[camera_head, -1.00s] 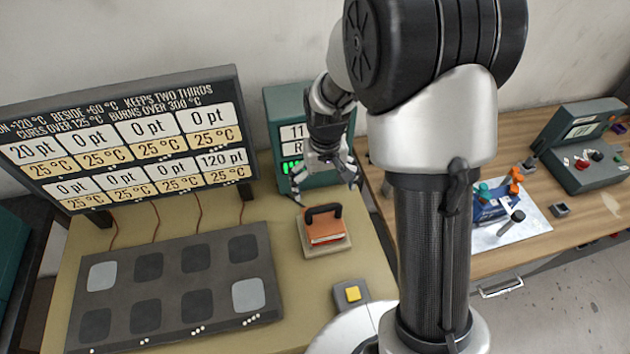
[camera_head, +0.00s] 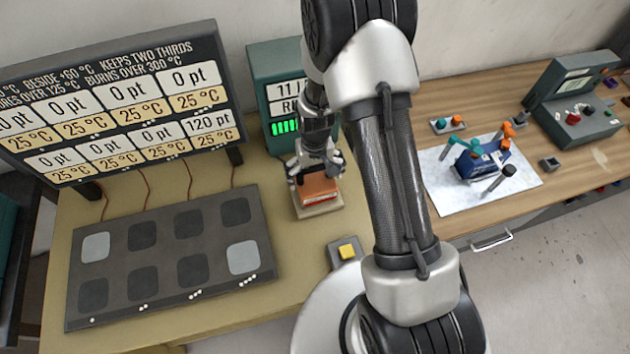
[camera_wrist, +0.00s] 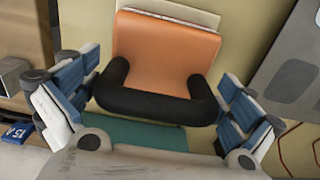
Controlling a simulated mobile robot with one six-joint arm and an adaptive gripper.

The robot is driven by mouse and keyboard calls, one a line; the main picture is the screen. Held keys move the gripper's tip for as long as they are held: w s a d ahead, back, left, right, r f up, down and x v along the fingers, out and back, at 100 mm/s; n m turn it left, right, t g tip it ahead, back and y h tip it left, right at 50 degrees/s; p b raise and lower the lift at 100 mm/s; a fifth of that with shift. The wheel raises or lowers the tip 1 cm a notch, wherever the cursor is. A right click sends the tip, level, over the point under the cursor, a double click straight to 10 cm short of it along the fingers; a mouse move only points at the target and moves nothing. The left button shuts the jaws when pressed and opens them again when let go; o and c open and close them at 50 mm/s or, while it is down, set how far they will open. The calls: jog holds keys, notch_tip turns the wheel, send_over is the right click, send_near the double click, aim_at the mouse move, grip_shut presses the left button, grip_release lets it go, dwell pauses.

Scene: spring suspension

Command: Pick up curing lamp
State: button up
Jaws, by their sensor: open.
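The curing lamp, an orange block with a black arched handle, shows in the head view (camera_head: 320,190) standing on a pale square base (camera_head: 318,209). In the wrist view the lamp's orange body (camera_wrist: 165,50) lies between the fingers, with its black handle (camera_wrist: 158,104) nearest the palm. My gripper (camera_head: 315,172) is just above the lamp in the head view and partly covers the handle. In the wrist view my gripper (camera_wrist: 160,95) is open, its blue-padded fingers apart on both sides of the handle. I see no clear contact between fingers and handle.
A dark slab with several square pads (camera_head: 170,255) lies to the left, below a readout board (camera_head: 120,105). A green display box (camera_head: 272,85) stands behind the lamp. A yellow button box (camera_head: 346,252) is in front. A wooden bench (camera_head: 560,165) is on the right.

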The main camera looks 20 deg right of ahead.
aim_at(315, 179)
jog(key=shift+w+f, duration=0.1)
jog(key=shift+f, duration=1.45)
jog(key=shift+c, duration=0.2)
jog(key=c, duration=1.2)
